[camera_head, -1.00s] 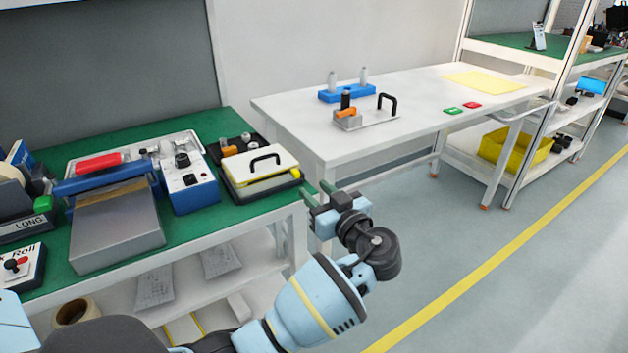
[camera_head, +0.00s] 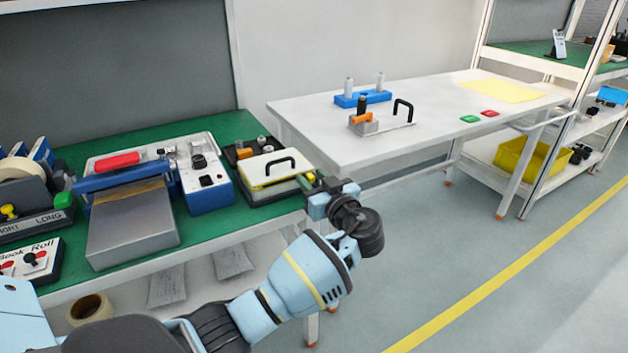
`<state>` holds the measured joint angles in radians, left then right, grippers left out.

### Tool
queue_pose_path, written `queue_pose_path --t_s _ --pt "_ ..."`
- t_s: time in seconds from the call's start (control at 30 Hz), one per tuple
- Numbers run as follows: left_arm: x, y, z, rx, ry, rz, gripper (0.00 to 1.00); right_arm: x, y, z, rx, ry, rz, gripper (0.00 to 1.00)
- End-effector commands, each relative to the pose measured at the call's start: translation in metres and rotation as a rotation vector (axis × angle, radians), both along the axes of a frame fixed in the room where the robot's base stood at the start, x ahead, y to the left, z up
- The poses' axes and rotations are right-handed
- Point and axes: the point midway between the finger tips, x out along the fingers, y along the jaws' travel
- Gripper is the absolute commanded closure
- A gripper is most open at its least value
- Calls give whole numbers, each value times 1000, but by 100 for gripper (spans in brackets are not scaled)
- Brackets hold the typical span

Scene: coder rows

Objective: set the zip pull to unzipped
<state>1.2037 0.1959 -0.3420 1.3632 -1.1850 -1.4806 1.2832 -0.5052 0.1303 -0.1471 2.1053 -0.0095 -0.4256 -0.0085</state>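A cream-coloured case (camera_head: 268,169) with a black handle lies on a black base near the right end of the green bench. A small yellow tab, which looks like the zip pull (camera_head: 309,177), shows at its right edge. My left gripper (camera_head: 311,185) is right at this tab, its fingers pointing left toward the case. The fingers partly hide the tab and the case's front right corner. I cannot tell whether they touch the tab or have closed on it. My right gripper is not in view.
A blue-and-white machine (camera_head: 207,187) with a grey plate stands left of the case. A white table (camera_head: 330,135) with a blue peg block and a clamp fixture stands behind to the right. Floor is clear at the right.

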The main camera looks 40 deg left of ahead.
Motion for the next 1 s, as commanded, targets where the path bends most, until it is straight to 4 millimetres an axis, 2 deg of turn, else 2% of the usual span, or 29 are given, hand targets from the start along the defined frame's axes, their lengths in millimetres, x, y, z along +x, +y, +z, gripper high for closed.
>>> queue_pose_path --t_s 0.1,0.37,0.73,1.0 --pt "0 0 0 0 0 0 65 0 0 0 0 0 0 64" --pt "0 0 0 0 0 0 99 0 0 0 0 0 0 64" --pt "-5 1 0 -1 0 -1 100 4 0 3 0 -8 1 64" --pt "-45 18 0 -3 2 -1 100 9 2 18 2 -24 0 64"
